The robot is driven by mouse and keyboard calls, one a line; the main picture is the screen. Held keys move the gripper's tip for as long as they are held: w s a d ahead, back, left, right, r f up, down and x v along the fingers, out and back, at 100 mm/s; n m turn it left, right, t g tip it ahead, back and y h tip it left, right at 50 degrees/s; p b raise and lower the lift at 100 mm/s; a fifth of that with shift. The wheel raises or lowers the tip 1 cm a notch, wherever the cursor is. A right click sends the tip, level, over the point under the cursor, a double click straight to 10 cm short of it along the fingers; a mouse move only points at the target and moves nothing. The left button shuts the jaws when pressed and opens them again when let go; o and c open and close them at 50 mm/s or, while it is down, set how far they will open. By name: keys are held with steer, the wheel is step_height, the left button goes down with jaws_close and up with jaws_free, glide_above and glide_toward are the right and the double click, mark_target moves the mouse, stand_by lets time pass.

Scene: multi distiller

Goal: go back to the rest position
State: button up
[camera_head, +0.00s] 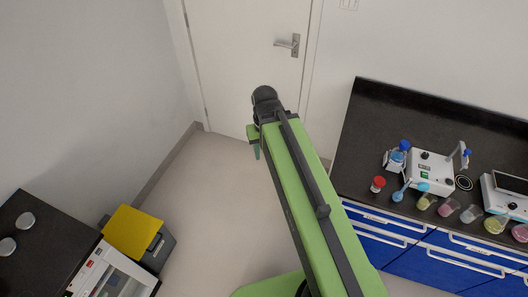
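My green and black arm reaches up the middle of the head view and ends near the door. My gripper (257,152) is at the far end of the arm, a small green part pointing down over the floor. It is mostly hidden by the arm's end, and no held object shows. I cannot tell whether its fingers are open or shut. It is apart from the benches on both sides.
A black bench (372,115) with blue drawers stands at right, holding a white device (430,171), a red-capped jar (377,184) and several coloured flasks. A yellow-lidded bin (131,232) and a dark counter (45,240) are at left. The floor (205,215) between is clear. A white door (235,55) is behind.

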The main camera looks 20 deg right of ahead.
step_height(320, 180, down, 8)
steer(key=b, duration=0.7)
steer(key=shift+a+r, duration=0.2)
steer(key=shift+r, duration=0.05)
stand_by(0.4)
